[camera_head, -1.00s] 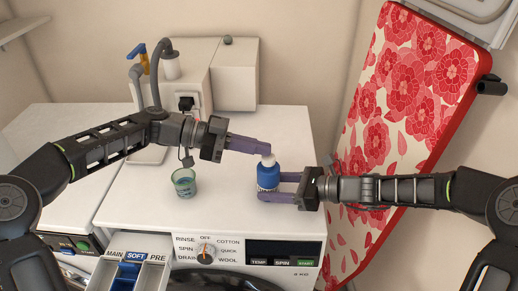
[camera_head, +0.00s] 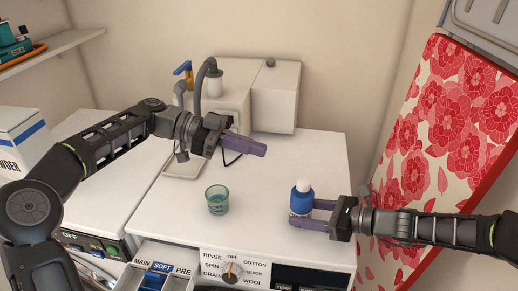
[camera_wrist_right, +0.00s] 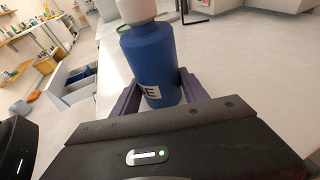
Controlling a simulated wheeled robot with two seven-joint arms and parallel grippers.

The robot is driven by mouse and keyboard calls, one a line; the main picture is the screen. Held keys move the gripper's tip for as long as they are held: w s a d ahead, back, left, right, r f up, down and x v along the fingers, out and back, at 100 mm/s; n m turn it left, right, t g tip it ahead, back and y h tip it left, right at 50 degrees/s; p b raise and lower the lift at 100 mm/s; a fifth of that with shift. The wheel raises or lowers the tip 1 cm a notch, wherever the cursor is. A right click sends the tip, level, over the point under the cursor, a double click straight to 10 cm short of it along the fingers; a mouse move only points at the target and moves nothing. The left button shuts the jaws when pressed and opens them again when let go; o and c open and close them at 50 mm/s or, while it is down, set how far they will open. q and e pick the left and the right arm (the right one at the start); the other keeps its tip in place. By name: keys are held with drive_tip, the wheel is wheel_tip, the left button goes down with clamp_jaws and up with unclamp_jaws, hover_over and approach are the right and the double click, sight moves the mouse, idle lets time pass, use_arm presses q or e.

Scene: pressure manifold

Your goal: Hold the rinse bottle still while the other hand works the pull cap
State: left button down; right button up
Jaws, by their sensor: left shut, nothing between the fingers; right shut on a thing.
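The blue rinse bottle (camera_head: 300,203) stands upright on the white machine top, with a white pull cap (camera_head: 304,185) on it. My right gripper (camera_head: 303,214) is shut on the bottle's body from the right, one finger on each side. In the right wrist view the bottle (camera_wrist_right: 150,55) sits between the purple fingers, with part of a label showing; the cap (camera_wrist_right: 138,8) is cut off by the top edge. My left gripper (camera_head: 262,150) is shut and empty, up and left of the cap and apart from it. I cannot tell whether the cap is raised.
A greenish glass cup (camera_head: 217,200) stands left of the bottle. A white dispenser unit (camera_head: 272,95) with a hose and taps is at the back. The control panel (camera_head: 240,270) and open drawer (camera_head: 160,280) are at the front. A flowered board (camera_head: 450,130) leans at the right.

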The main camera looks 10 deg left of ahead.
drive_tip(key=o, duration=1.1)
drive_tip(key=shift+c, duration=0.2)
drive_tip(key=v, duration=0.7)
drive_tip(key=shift+s+d+r, duration=0.1)
drive_tip(key=shift+s+d, duration=0.05)
drive_tip(key=shift+d, duration=0.1)
drive_tip(key=shift+r, duration=0.1)
